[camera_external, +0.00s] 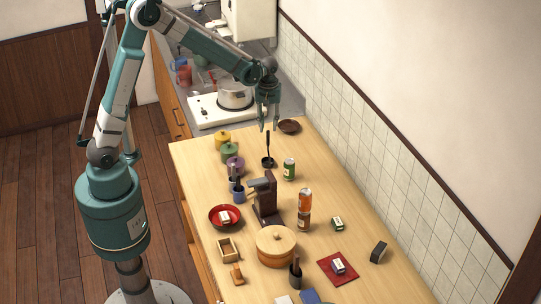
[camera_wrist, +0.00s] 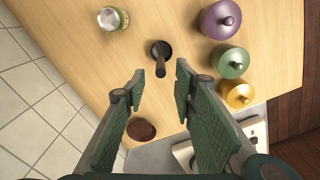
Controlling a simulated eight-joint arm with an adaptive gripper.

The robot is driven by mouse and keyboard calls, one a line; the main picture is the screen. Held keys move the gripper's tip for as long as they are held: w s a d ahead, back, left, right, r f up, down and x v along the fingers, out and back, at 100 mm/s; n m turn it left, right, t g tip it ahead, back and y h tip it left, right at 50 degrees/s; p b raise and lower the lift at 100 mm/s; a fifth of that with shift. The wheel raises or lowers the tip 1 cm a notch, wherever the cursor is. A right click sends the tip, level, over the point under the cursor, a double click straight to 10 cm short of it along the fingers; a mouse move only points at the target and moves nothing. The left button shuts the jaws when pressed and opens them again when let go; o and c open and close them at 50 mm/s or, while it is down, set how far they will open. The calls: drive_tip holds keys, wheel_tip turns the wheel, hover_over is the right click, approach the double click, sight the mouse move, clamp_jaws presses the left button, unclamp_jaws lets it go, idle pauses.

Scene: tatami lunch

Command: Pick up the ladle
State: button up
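The ladle (camera_external: 267,160) is dark, with its bowl on the wooden table and its handle standing up. In the wrist view the ladle (camera_wrist: 160,56) lies ahead of the fingertips, its handle pointing towards the camera. My gripper (camera_external: 269,126) is above the table, over the ladle and a little to the back of it, pointing down. In the wrist view my gripper (camera_wrist: 159,82) has its two green finger pads wide apart with nothing between them. The ladle is apart from both fingers.
Purple (camera_wrist: 220,19), green (camera_wrist: 230,62) and yellow (camera_wrist: 237,93) lidded pots stand to one side of the ladle. A green can (camera_external: 289,169) stands on its other side. A brown dish (camera_external: 289,126) and a stove with a pot (camera_external: 235,94) are behind. A grinder-like stand (camera_external: 266,199) is in front.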

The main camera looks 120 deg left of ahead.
drive_tip(key=shift+f, duration=0.1)
hover_over(268, 144)
drive_tip(key=shift+s+a+f+p, duration=0.1)
drive_tip(key=shift+a+f+p, duration=0.1)
drive_tip(key=shift+f, duration=1.05)
drive_tip(key=shift+s+a+f+p, duration=0.1)
drive_tip(key=shift+a+f+p, duration=0.1)
drive_tip(key=shift+f, duration=1)
clamp_jaws()
